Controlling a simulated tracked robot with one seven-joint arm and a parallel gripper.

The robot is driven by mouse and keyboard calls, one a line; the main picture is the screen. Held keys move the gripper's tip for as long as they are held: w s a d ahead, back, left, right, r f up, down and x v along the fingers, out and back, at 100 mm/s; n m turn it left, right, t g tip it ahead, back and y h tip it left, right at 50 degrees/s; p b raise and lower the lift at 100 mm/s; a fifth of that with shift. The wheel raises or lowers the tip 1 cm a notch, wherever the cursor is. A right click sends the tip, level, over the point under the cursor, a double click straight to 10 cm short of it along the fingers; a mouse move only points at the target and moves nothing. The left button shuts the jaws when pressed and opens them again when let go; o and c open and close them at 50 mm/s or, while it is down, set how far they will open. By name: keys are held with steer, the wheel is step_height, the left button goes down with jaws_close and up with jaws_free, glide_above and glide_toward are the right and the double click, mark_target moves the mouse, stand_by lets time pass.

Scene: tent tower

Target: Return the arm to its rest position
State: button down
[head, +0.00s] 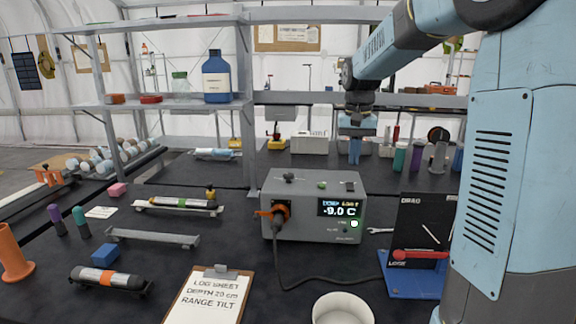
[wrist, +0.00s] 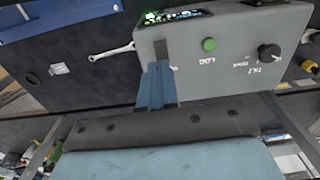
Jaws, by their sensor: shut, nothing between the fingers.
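My gripper (head: 355,152) points down at the end of my light-blue arm, above the bench and beyond the grey instrument box. Its fingers are shut with nothing between them. In the wrist view my gripper (wrist: 162,85) shows blue fingers together, with the grey box (wrist: 225,50) behind them. In the head view the grey box (head: 290,235) stands mid-bench, its display reading -9.0 C. My gripper appears clear of the box in the head view; the exact gap cannot be told.
A metal shelf with a blue bottle (head: 216,78) stands at the left. A black panel on a blue base (head: 415,283), a white cup (head: 342,309) and a clipboard (head: 210,297) are in front. Several coloured tubes stand behind at the right. A wrench (head: 380,230) lies beside the box.

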steer(key=s+a+n+t, duration=0.1)
steer(key=s+t, duration=0.4)
steer(key=s, duration=2.3)
steer(key=shift+s+r+n, duration=0.2)
steer(key=shift+r+n, duration=0.05)
steer(key=shift+n, duration=0.35)
